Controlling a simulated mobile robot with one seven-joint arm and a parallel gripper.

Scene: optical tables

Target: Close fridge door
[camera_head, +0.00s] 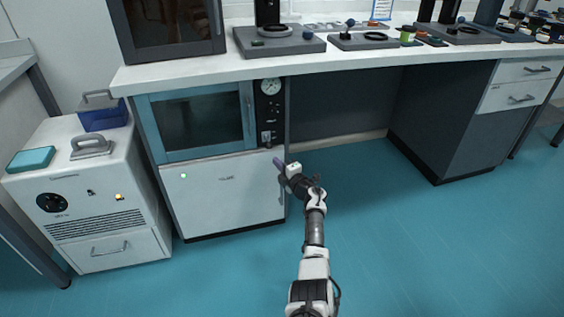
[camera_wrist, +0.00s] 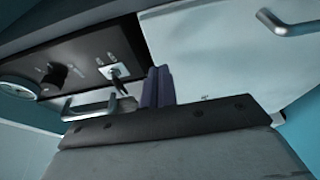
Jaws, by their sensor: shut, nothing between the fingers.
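The under-bench unit has a white lower door (camera_head: 222,198), which I take to be the fridge door. It looks flush with the unit or nearly so; a small gap cannot be ruled out. Its vertical handle is at the right edge, partly behind my arm. My gripper (camera_head: 279,163) is at the door's upper right corner, just below the control panel (camera_head: 268,105). Whether it touches is unclear. In the wrist view, my purple fingers (camera_wrist: 157,87) are together and empty, in front of the panel and the white door (camera_wrist: 215,55) with its metal handle (camera_wrist: 287,24).
Above the white door is a blue-framed glass door (camera_head: 200,122). A white wheeled-looking cabinet (camera_head: 105,190) stands close on the left. The bench top (camera_head: 340,58) overhangs and carries instruments. A drawer unit (camera_head: 470,115) stands right; the blue floor (camera_head: 420,240) between is clear.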

